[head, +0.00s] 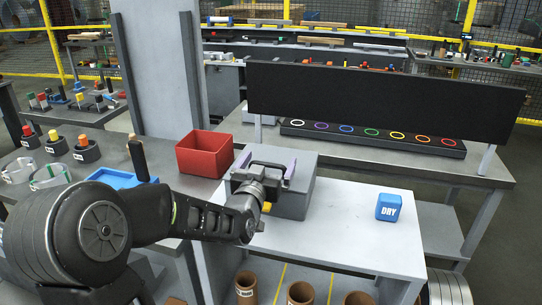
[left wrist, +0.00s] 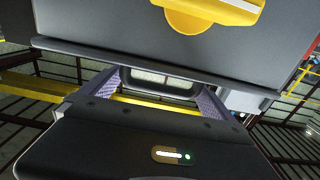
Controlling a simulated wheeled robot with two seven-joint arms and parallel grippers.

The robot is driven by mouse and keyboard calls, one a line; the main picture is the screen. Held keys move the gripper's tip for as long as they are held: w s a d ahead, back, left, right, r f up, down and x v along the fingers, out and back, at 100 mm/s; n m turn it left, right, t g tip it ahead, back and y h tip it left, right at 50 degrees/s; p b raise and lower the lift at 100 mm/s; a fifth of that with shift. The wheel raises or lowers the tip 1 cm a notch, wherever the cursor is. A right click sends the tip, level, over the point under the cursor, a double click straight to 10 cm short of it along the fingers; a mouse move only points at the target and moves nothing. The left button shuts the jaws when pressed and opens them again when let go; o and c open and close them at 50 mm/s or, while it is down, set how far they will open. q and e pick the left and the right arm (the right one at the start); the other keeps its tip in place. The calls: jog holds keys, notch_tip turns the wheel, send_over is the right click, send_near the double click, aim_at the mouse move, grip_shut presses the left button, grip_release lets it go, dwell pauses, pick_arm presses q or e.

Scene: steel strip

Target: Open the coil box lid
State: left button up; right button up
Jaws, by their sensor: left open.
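The coil box (head: 293,203) is a grey box on the white table, and its lid looks shut. My left gripper (head: 266,170) is at the near side of its top, partly hiding it. In the left wrist view the open gripper's purple-padded fingers (left wrist: 156,100) stand on either side of a dark handle loop (left wrist: 160,82). I cannot tell whether they touch it. The box's grey face (left wrist: 95,35) and a yellow latch-like piece (left wrist: 208,14) show above. My right gripper is not in view.
A red open bin (head: 204,154) stands left of the box. A blue block marked DRY (head: 389,207) is at the right on the white table (head: 335,232). A black panel (head: 375,103) rises behind. The tabletop between box and block is clear.

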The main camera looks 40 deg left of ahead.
pick_arm(q)
jog(key=shift+x, duration=1)
jog(key=shift+c, duration=0.3)
jog(key=c, duration=1.7)
